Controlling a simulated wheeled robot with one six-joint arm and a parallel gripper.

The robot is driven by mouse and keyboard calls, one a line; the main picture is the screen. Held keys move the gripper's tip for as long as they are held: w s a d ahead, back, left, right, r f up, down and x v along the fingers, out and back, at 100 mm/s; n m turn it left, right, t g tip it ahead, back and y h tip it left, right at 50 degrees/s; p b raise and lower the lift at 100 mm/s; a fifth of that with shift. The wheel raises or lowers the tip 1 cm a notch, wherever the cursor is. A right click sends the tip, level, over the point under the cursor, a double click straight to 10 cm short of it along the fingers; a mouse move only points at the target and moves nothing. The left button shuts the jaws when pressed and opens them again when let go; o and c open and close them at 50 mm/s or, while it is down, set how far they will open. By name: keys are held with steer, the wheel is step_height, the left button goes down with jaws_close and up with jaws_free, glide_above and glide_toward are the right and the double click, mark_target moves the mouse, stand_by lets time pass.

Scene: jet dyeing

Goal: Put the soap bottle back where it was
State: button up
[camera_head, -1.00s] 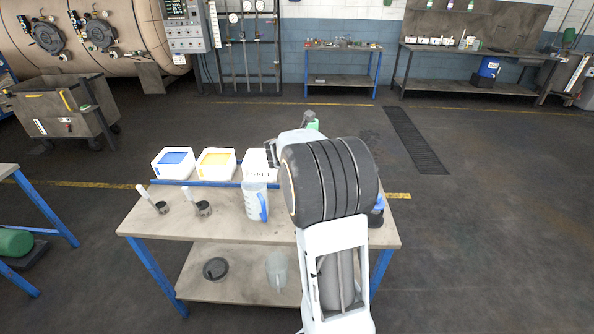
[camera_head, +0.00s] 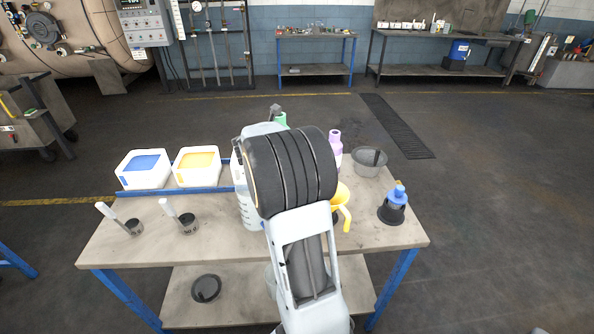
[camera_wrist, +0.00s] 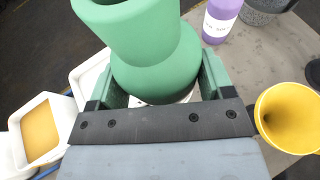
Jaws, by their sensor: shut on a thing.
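A green bottle (camera_wrist: 155,65), which I take to be the soap bottle, fills the top of the wrist view. It has a wide round body and a narrower neck flaring at the top. My gripper (camera_wrist: 158,84) is shut on it, with a green jaw on either side. In the head view only a small green part of the bottle (camera_head: 282,119) shows beyond my arm, above the worktable's (camera_head: 390,234) back edge. My arm hides most of it. I cannot tell whether its base touches the table.
A purple bottle (camera_head: 335,143), a grey bowl (camera_head: 369,162), a yellow funnel (camera_head: 343,205) and a blue-topped bottle in a dark holder (camera_head: 397,197) stand right of my arm. Blue (camera_head: 143,167) and yellow (camera_head: 197,164) powder tubs and a jug (camera_head: 249,212) are to its left.

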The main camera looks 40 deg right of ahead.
steer(key=w+d+f+p, duration=0.3)
steer(key=d+f, duration=1)
steer(key=shift+w, duration=0.15)
steer(key=shift+f, duration=0.2)
steer(key=o, duration=1.2)
steer(key=shift+c, duration=0.2)
steer(key=shift+r, duration=0.2)
